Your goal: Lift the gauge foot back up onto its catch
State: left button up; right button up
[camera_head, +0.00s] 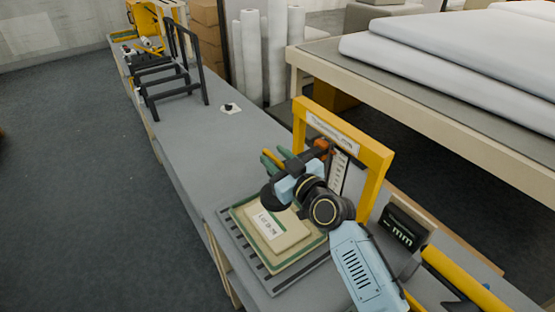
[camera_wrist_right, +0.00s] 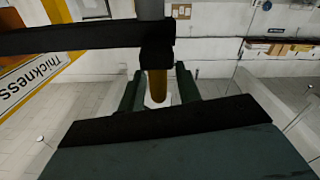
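The thickness gauge is a yellow frame (camera_head: 375,155) standing over the bench, with a white scale strip (camera_head: 338,170) and an orange part (camera_head: 321,146) near its top. A dark arm of the gauge (camera_wrist_right: 80,38) crosses the right wrist view and ends in a yellow peg (camera_wrist_right: 158,86). My right gripper (camera_head: 277,160) is at the gauge, above the padded sample. Its green fingers are apart on either side of the peg, with narrow gaps visible. The foot's underside and the catch are hidden by my wrist. My left gripper is not in view.
A cream sample (camera_head: 285,239) with a label lies in a green-edged tray below my wrist. A black display box (camera_head: 404,228) marked mm stands to the right. A black rack (camera_head: 175,75) stands further along the bench. The grey bench between is mostly clear.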

jog(key=shift+d+f, duration=0.1)
jog(key=shift+f, duration=0.05)
jog(key=shift+s+d, duration=0.1)
jog(key=shift+s, duration=0.1)
jog(key=b+v, duration=0.1)
jog(key=v, duration=1.2)
jog(key=shift+w, duration=0.1)
